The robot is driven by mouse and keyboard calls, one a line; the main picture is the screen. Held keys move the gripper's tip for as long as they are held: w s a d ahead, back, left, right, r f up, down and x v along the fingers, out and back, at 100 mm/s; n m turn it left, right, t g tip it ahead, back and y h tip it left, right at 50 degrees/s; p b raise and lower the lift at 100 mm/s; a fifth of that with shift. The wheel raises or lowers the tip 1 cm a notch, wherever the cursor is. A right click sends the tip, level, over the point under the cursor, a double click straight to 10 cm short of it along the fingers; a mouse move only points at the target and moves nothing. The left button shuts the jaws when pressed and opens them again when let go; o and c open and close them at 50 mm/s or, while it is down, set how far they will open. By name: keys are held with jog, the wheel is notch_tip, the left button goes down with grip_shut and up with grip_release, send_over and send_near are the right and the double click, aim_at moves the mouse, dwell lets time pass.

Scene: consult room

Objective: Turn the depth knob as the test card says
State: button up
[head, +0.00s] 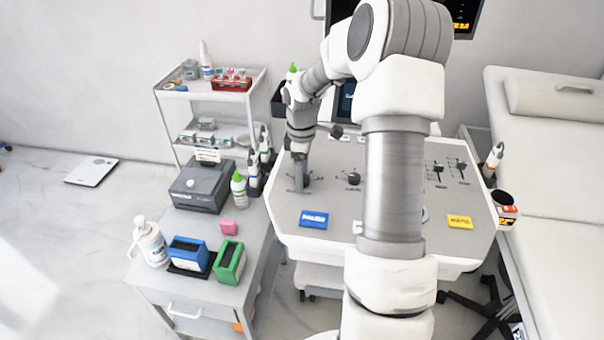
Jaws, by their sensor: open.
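The grey console panel (285,215) stands in the middle, partly hidden behind my arm. My gripper (300,183) points down at the left part of the panel, open, over or around a small dark control there. I cannot tell whether it touches that control. A dark round knob (353,179) with marks around it sits to the right of my gripper, apart from it. A blue card (314,219) lies at the panel's front left and a yellow card (460,221) at its front right. Their print is too small to read. I cannot tell which control is the depth knob.
A left cart (205,288) holds a grey printer-like box (202,186), a green-capped bottle (238,188), a pump bottle (149,241) and blue and green boxes. An exam bed (545,165) stands close on the right.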

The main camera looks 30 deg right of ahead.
grip_shut()
jog(key=shift+m, duration=0.4)
jog(key=m, duration=0.3)
jog(key=shift+p, duration=0.3)
jog(key=m, duration=0.3)
jog(key=shift+m, duration=0.4)
jog(key=m, duration=0.3)
jog(key=shift+m+p, duration=0.4)
jog(key=shift+m, duration=2.1)
